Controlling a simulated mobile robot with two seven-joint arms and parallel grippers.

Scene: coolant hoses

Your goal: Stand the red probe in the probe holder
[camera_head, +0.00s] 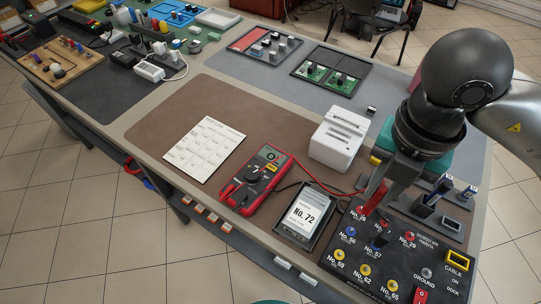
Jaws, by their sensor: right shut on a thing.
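My right gripper (378,190) reaches in from the right and is shut on the red probe (374,199). The probe is held steeply over the upper part of the black socket panel (350,262); I cannot tell whether its tip touches the panel. A red lead runs from it towards the red multimeter (256,181), which lies on the brown mat. A black upright piece (431,200) right of the gripper may be the probe holder, but I cannot tell for sure. My left gripper is not in view.
A tablet-like display (301,214) reading No. 72 lies left of the panel. A white printer-like box (340,138) stands behind it. A paper sheet (204,148) lies on the mat. Trays and tools fill the far table. The mat (180,105) has free room behind the sheet.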

